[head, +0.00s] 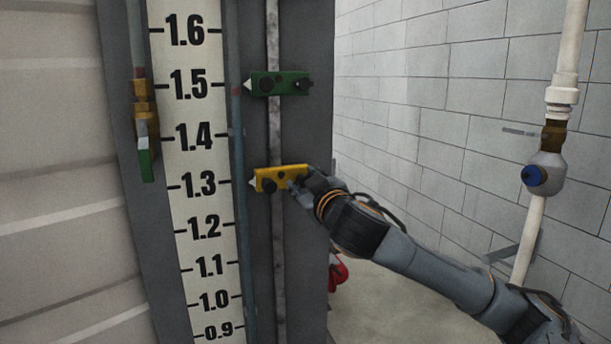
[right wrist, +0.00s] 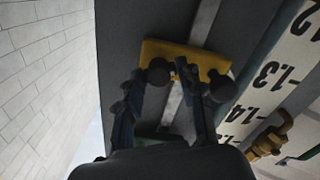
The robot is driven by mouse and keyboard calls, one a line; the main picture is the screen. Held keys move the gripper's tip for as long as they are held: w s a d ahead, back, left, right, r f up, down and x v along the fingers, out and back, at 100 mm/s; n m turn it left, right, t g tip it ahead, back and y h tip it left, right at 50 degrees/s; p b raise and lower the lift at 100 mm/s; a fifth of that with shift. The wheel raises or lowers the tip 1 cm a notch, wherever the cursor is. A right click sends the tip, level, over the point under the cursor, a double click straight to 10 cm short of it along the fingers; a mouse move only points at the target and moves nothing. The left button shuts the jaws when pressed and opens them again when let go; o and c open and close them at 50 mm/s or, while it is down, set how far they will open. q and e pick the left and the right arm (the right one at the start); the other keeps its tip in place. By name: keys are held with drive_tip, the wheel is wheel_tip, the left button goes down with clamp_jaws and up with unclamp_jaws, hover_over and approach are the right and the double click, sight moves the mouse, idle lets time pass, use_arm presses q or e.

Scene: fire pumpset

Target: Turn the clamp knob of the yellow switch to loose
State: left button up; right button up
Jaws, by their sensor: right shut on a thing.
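The yellow switch (head: 280,176) is clamped on the vertical pipe beside the level scale, with its pointer near 1.3. A round dark knob (head: 269,186) shows at its left end. My right gripper (head: 299,185) is at the right end of the switch, shut on the clamp knob, which it mostly hides in the head view. In the right wrist view the yellow body (right wrist: 195,58) lies just beyond my fingers, with the dark clamp knob (right wrist: 158,73) at them and the other knob to the right. The knob's turn cannot be told. My left gripper is not in view.
A green switch (head: 279,82) sits higher on the same pipe, near 1.5. A valve with a green handle (head: 146,165) is left of the scale. A white pipe with a blue-knobbed valve (head: 543,175) runs along the block wall at right.

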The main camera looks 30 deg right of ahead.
drive_tip(key=n+p, duration=0.3)
drive_tip(key=n, duration=0.3)
drive_tip(key=shift+a+p, duration=0.1)
drive_tip(key=shift+p, duration=0.3)
drive_tip(key=shift+f+n+p, duration=0.15)
drive_tip(key=shift+n+p, duration=1.5)
drive_tip(key=shift+n, duration=1.35)
drive_tip(key=o, duration=1.2)
drive_tip(key=shift+c, duration=0.2)
drive_tip(key=v, duration=0.7)
drive_tip(key=shift+s, duration=0.25)
